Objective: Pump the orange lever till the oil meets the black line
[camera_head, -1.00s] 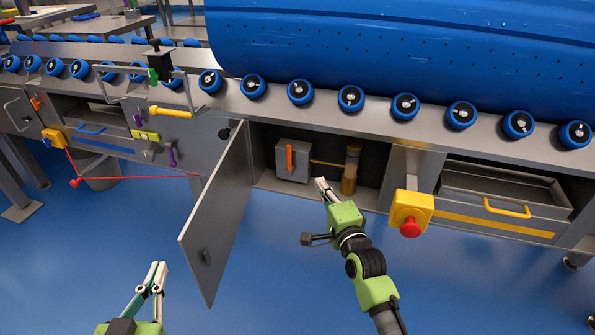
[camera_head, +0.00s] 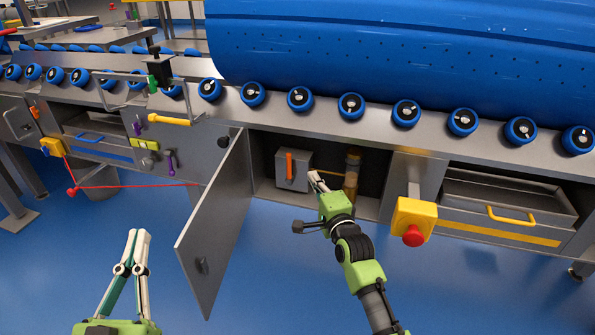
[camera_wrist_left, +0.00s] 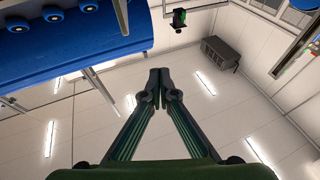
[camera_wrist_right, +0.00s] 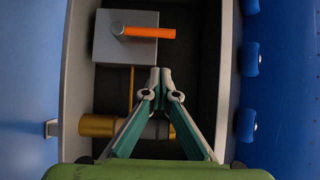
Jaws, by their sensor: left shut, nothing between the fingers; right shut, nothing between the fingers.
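The orange lever (camera_head: 289,166) stands upright on the front of a grey pump box (camera_head: 303,171) inside the open cabinet. It also shows in the right wrist view (camera_wrist_right: 150,32), beyond my fingertips and apart from them. An amber oil cylinder (camera_head: 351,181) stands to the right of the box, partly behind my gripper. I cannot make out the black line or the oil level. My right gripper (camera_head: 313,176) is shut and empty at the cabinet opening, just right of the lever. My left gripper (camera_head: 139,236) is shut and empty, low over the blue floor, away from the cabinet.
The cabinet door (camera_head: 217,225) hangs open to the left of the opening, between my two grippers. A yellow box with a red stop button (camera_head: 413,235) juts out at the right. A drawer with a yellow handle (camera_head: 511,216) is further right. A red cord (camera_head: 130,186) runs at the left.

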